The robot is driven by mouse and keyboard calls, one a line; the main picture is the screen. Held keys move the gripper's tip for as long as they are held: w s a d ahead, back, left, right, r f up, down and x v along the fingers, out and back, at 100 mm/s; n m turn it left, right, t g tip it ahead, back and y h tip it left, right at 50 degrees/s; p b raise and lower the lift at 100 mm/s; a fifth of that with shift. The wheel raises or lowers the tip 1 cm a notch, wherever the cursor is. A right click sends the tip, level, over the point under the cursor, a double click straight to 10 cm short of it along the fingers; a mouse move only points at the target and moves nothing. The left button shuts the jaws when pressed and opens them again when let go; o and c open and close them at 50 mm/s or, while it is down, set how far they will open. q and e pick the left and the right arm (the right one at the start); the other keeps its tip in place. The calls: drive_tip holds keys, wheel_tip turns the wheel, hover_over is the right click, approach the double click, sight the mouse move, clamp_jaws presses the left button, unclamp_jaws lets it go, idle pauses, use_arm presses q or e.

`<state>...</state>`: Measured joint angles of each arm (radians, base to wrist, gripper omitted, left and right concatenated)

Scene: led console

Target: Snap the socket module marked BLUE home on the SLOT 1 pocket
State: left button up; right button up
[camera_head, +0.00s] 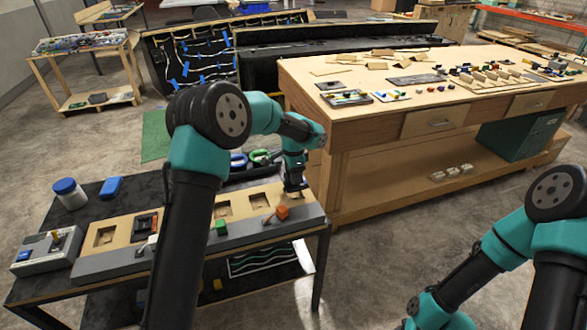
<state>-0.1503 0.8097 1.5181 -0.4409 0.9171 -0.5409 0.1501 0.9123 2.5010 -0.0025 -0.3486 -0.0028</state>
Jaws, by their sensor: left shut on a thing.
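The console is a tan panel (185,219) with a row of square pockets on a dark table. Open pockets show at the left (105,236), right of the middle (222,209) and farther right (259,200). A dark module (146,224) sits in the second pocket from the left. My left gripper (294,187) points down at the panel's right end, shut on a small dark piece that its fingers mostly hide. I cannot read any BLUE or SLOT 1 marking. Whether the held piece touches the panel cannot be told. My right arm shows at lower right; its gripper is out of view.
A grey strip (180,258) along the panel's front carries white, green (220,228) and orange (282,212) knobs. A grey control box (48,251) stands left, with a blue-lidded jar (69,193) and blue box (111,187) behind. A wooden workbench (400,125) stands behind right.

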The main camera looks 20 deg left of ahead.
use_arm(q)
drive_tip(key=shift+f, duration=1.95)
drive_tip(key=shift+f, duration=1.25)
idle(1.0)
drive_tip(key=o, duration=1)
drive_tip(key=shift+o, duration=0.2)
drive_tip(key=shift+r, duration=0.1)
wheel_tip(320, 180, up, 17)
drive_tip(key=shift+r, duration=0.15)
